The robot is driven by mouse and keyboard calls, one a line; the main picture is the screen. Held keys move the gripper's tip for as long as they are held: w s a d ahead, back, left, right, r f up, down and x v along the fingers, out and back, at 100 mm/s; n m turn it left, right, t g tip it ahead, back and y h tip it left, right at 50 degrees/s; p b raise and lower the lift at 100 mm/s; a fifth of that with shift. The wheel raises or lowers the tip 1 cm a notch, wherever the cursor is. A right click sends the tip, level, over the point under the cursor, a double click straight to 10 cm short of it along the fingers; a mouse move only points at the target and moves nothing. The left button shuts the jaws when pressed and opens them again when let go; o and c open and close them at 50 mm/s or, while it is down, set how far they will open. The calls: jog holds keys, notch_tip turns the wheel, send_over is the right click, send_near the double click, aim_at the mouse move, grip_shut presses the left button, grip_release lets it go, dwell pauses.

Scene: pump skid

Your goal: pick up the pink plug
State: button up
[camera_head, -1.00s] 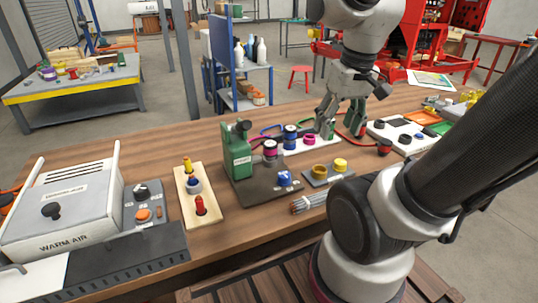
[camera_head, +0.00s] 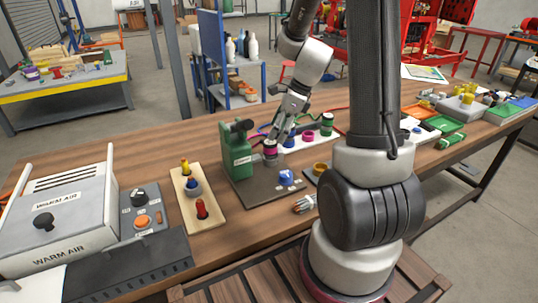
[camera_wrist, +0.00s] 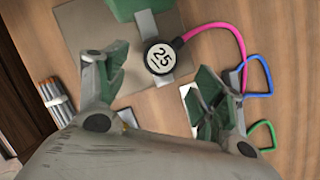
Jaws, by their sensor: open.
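The pink plug (camera_head: 270,147) stands upright beside the green pump body (camera_head: 238,155), on the dark plate. In the wrist view, the plug's round black-rimmed top marked 25 (camera_wrist: 160,57) shows, with a pink hose (camera_wrist: 222,30) running off to the right. My gripper (camera_head: 279,131) is open and empty, pointing down close to the plug. In the wrist view my gripper's fingers (camera_wrist: 162,70) are spread on either side of the plug's top as seen from above, with no visible contact. The plug's lower body is hidden there.
A blue knob (camera_head: 286,177) stands on the plate in front. Blue and green loops (camera_wrist: 262,75) lie nearby. A warm-air box (camera_head: 62,220) is far left.

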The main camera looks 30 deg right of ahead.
aim_at(273, 142)
jog(key=x, duration=0.7)
jog(key=shift+d+f, duration=0.15)
jog(key=shift+f, duration=0.1)
jog(key=c, duration=1.3)
notch_tip(273, 142, up, 10)
jog(key=shift+r, duration=0.1)
jog(key=shift+c, duration=0.2)
